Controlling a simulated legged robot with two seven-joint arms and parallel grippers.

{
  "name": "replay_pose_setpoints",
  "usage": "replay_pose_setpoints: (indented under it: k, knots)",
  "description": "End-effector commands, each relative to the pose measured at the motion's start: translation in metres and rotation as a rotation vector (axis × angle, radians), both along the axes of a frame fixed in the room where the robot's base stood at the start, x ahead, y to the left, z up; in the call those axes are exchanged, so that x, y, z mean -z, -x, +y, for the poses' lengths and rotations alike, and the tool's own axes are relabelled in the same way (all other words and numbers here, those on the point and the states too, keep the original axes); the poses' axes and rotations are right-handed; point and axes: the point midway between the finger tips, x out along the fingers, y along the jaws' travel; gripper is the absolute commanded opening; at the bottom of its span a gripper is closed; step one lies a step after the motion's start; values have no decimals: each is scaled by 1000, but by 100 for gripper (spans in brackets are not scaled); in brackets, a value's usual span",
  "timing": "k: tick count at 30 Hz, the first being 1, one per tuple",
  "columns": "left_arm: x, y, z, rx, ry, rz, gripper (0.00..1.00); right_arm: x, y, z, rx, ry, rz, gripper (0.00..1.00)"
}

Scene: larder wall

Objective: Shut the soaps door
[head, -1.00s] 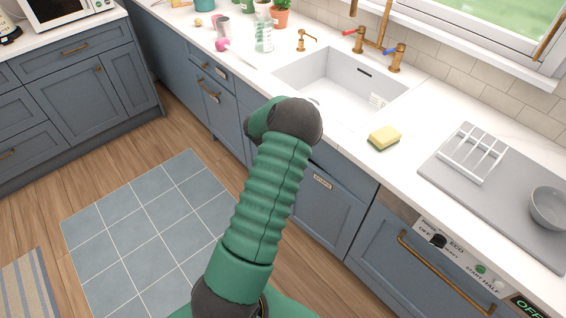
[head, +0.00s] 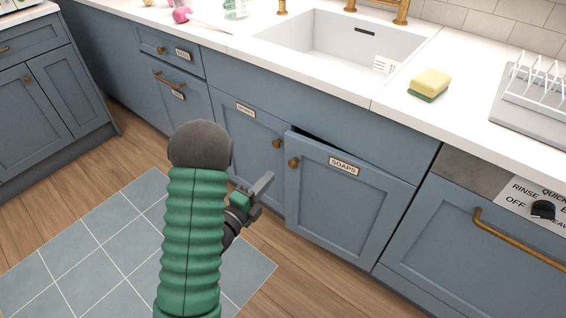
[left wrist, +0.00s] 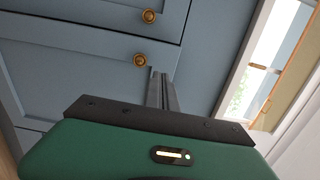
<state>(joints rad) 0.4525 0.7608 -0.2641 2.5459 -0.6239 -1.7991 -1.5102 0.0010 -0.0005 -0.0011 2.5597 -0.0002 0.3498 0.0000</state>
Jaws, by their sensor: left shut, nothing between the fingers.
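The soaps door (head: 338,215) is a blue-grey panel with a "SOAPS" label and a brass knob (head: 293,162), under the sink. It stands slightly ajar, with a dark gap along its top edge. My left gripper (head: 264,186) is shut and empty, just left of the soaps door and below its knob in the head view; whether it touches is unclear. In the left wrist view its closed fingers (left wrist: 163,90) point at blue-grey fronts with two brass knobs; which one is the soaps knob is unclear. My right gripper is not in view.
A shut neighbouring door (head: 240,135) with its own knob lies left of the soaps door. The dishwasher (head: 480,245) with a brass handle is on the right. A sponge (head: 429,84) lies on the counter by the sink (head: 340,45).

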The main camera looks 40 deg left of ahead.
Motion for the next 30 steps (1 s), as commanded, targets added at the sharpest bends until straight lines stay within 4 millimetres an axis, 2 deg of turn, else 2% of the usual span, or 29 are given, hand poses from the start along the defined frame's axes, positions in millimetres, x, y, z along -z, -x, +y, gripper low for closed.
replay_pose_setpoints:
  k: [1,7,9,18,23,30]
  knots:
    - [11,-7,2,0,-2,-7,0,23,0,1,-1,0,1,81]
    - [12,-29,3,0,-3,-7,0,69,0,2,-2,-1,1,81]
    - [4,-45,2,1,-1,-2,0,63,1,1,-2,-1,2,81]
    - [5,-103,4,0,0,1,0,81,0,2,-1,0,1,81]
    - [3,-116,5,-2,2,1,0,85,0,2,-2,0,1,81]
    - [2,-118,5,-2,1,3,0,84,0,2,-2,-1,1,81]
